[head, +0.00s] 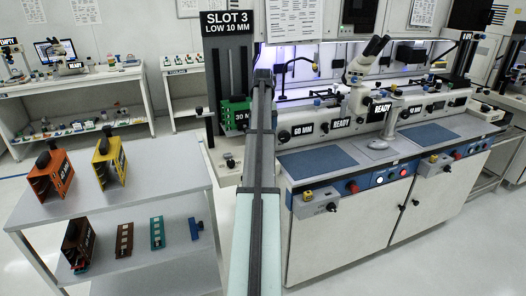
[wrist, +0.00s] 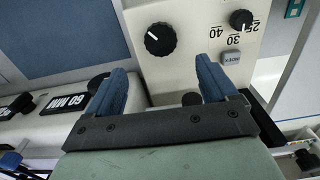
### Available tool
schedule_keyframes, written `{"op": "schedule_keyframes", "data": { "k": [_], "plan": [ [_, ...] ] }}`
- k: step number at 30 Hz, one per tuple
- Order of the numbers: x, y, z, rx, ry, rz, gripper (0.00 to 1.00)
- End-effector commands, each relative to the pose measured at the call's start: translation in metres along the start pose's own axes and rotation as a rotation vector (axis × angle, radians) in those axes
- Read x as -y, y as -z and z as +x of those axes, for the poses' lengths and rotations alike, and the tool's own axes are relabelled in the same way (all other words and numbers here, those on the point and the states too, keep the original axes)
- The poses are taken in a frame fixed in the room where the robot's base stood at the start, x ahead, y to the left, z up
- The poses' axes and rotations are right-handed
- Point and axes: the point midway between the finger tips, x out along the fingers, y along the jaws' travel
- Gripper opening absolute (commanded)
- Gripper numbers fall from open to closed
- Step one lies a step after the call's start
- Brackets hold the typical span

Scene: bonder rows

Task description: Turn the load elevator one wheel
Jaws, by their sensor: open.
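In the wrist view a pale panel (wrist: 195,65) carries two black knobs. The larger knob (wrist: 160,39) has a white pointer line. The smaller knob (wrist: 241,19) sits beside the numbers 25, 30 and 40. I cannot tell for sure which is the load elevator one wheel. My gripper (wrist: 160,66) is open, with its two blue fingers apart and nothing between them. The larger knob appears just beyond the fingertips, between their lines, with no contact visible. In the head view my arm hides part of the load side, and the fingers cannot be made out.
A grey button (wrist: 232,57) sits below the smaller knob. A grey cart (head: 150,190) with orange (head: 50,176) and yellow (head: 110,160) magazines stands at left. The bonder bench (head: 345,235) is at right.

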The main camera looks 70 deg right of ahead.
Motion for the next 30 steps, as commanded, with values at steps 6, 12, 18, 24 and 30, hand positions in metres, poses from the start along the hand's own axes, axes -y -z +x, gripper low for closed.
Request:
{"op": "schedule_keyframes", "data": {
  "k": [6,12,18,24,30],
  "plan": [
    [0.001,-0.001,0.041,0.001,0.001,-0.002,0.86],
    [0.001,0.0,0.074,0.0,0.001,-0.003,0.86],
    [0.001,0.0,0.097,-0.001,0.001,-0.003,0.86],
    [0.001,0.0,0.106,-0.001,0.001,-0.003,0.86],
    [0.001,0.001,0.107,-0.002,0.001,-0.003,0.86]
  ]
}}
